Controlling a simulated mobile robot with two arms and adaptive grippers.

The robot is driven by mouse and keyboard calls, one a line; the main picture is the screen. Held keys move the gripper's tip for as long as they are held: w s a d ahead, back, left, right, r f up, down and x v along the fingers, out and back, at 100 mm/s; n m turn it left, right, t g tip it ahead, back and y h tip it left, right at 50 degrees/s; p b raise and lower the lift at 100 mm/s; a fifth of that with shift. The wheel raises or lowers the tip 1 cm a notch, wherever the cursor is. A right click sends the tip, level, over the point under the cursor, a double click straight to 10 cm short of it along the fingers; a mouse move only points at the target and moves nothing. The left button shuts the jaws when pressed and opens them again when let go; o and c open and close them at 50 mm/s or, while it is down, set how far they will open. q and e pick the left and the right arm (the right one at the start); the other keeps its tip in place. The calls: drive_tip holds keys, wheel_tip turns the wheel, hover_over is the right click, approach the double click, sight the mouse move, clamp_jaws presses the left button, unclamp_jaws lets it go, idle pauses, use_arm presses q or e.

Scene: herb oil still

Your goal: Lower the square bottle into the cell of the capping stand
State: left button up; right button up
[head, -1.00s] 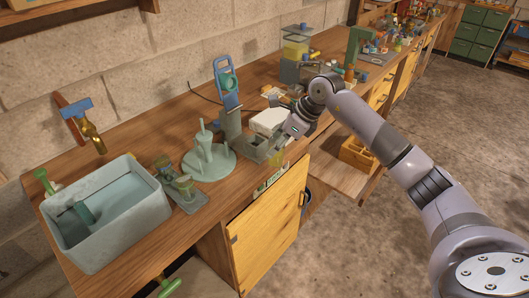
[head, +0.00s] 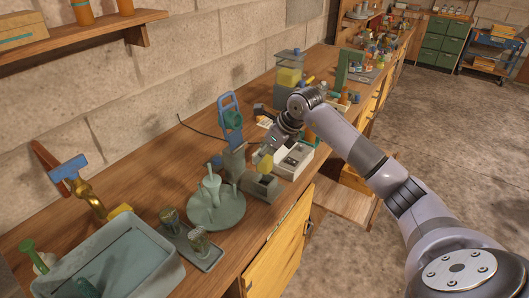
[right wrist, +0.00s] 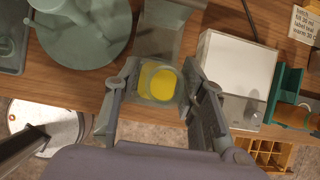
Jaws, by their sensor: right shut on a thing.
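The square bottle (right wrist: 160,83) with yellow contents sits between the fingers of my right gripper (right wrist: 160,98) in the right wrist view. In the head view the yellow bottle (head: 265,165) shows below my right gripper (head: 268,153), which is shut on it. The grey capping stand (head: 262,187) has a square cell and a block with a blue lever frame (head: 230,115) behind. The bottle appears just above and behind the cell; the exact gap is unclear. In the right wrist view the stand (right wrist: 160,32) is partly hidden by the bottle. My left gripper is out of view.
A white box (head: 296,163) stands close right of the stand. A round green plate with a funnel-like piece (head: 215,208) stands left of it. A tray with small jars (head: 192,245) and a basin (head: 130,262) are further left. The bench's front edge is near.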

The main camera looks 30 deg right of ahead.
sight(264, 160)
drive_tip(key=shift+w+a+f, duration=0.15)
drive_tip(key=shift+w, duration=0.2)
drive_tip(key=shift+f, duration=0.15)
drive_tip(key=shift+s+f+b, duration=0.3)
drive_tip(key=shift+s+b, duration=0.1)
drive_tip(key=shift+b, duration=0.05)
drive_tip(key=shift+s+f, duration=0.1)
drive_tip(key=shift+f, duration=0.15)
drive_tip(key=shift+f+b, duration=0.3)
drive_tip(key=shift+b, duration=0.05)
drive_tip(key=shift+w+f, duration=0.3)
drive_tip(key=shift+f, duration=0.15)
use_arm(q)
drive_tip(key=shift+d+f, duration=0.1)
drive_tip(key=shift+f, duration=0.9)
use_arm(e)
drive_tip(key=shift+s, duration=0.15)
use_arm(q)
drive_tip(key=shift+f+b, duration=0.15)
drive_tip(key=shift+b, duration=0.2)
